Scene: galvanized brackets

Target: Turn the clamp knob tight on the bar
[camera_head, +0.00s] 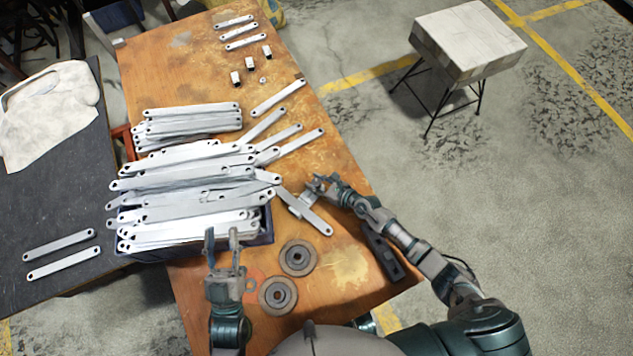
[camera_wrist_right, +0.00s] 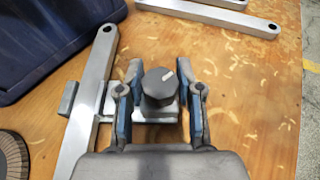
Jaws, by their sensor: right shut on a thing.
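In the head view my right gripper (camera_head: 318,186) is at the bar's right side and hides the knob. The clamp's grey metal body (camera_wrist_right: 152,107) shows around the knob, with a grey block (camera_wrist_right: 68,98) across the bar. The bar (camera_wrist_right: 92,98) is flat galvanized metal with a hole at its end; it also shows in the head view (camera_head: 318,222). My left gripper (camera_head: 225,250) is open and empty near the bin.
A dark blue bin (camera_head: 262,238) piled with brackets (camera_head: 190,185) stands left of the bar. Two grinding discs (camera_head: 298,257) lie in front. A dark tool-like object (camera_head: 383,252) lies near the table's right edge. Loose brackets (camera_head: 297,142) lie behind. A stool (camera_head: 467,45) stands apart on the floor.

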